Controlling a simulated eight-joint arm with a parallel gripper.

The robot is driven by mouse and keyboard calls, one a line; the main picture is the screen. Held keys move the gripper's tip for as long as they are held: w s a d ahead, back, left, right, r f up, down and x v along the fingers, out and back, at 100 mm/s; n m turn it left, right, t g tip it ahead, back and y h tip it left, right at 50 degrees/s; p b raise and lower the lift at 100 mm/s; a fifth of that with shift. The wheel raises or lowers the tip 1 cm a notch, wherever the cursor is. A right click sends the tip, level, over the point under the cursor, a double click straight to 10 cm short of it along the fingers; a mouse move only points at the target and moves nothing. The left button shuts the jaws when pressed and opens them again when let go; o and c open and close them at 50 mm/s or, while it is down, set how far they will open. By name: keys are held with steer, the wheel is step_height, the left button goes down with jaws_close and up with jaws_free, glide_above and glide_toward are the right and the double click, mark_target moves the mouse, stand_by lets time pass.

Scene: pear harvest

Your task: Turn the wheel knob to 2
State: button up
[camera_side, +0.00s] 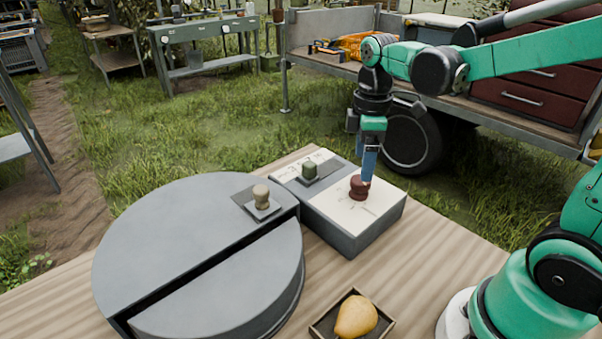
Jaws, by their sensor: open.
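A grey control box (347,237) with a pale top stands on the wooden table. A dark red knob (358,188) sits on its top, with faint markings around it. A green knob (309,170) sits on a dark plate at the box's back left. A beige knob (261,196) stands on the large round grey housing (180,235). No readable label shows which is the wheel knob. My gripper (368,175) points down, open, with its blue fingers right at the red knob. Whether they touch it or straddle it cannot be told. The dial numbers are too small to read.
A yellow pear (357,316) lies in a small dark tray (324,326) at the table's front. The wooden table (420,262) is bare right of the box. A cart (320,62) with a wheel and red drawers (530,88) stands behind my arm.

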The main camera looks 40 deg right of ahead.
mark_target(360, 187)
steer(key=shift+f, duration=2)
jaws_close()
